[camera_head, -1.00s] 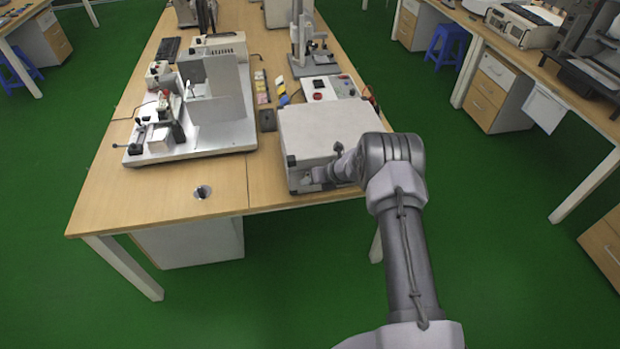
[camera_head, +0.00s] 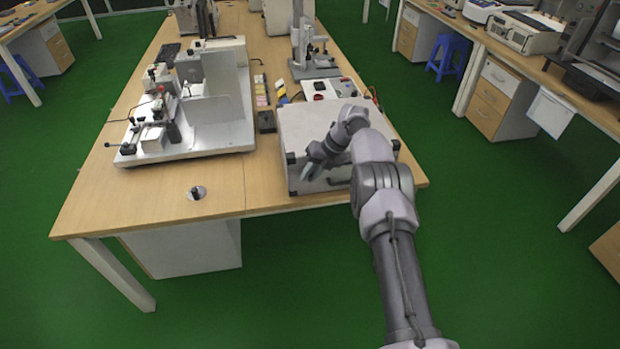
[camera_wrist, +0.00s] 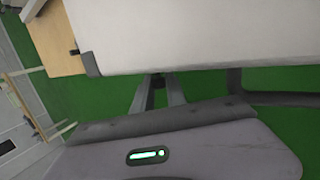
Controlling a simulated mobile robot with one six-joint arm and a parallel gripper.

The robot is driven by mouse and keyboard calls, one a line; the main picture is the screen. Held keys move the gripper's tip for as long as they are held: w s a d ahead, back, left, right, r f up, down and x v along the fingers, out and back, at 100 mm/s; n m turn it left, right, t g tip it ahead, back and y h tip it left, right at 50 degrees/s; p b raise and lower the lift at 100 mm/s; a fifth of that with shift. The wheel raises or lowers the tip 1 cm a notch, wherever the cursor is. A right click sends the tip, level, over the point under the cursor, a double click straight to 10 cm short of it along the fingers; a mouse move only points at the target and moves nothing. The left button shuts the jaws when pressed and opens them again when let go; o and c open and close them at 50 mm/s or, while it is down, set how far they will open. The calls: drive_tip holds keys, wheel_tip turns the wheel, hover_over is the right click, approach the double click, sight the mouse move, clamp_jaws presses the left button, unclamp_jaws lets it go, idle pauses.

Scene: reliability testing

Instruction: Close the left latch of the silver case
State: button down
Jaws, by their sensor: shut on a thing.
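The silver case (camera_head: 300,118) sits shut at the front right corner of the wooden table, with dark corner caps. In the wrist view its pale lid (camera_wrist: 200,30) fills the top. My gripper (camera_head: 309,171) is at the left part of the case's front face. In the wrist view my fingers (camera_wrist: 158,84) are close together at the case's front edge. The left latch is hidden behind my gripper, so its position cannot be seen. A dark handle (camera_wrist: 283,98) shows to the right in the wrist view.
A white fixture (camera_head: 215,140) with an upright plate stands left of the case. A control box with buttons (camera_head: 330,88) and a stand (camera_head: 312,68) are behind it.

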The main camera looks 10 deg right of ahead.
drive_tip(key=c, duration=1.6)
unclamp_jaws()
drive_tip(key=shift+a, duration=0.1)
drive_tip(key=shift+c, duration=0.2)
drive_tip(key=p+v, duration=0.5)
drive_tip(key=v, duration=1.2)
drive_tip(key=shift+w+r, duration=0.1)
drive_tip(key=shift+r, duration=0.1)
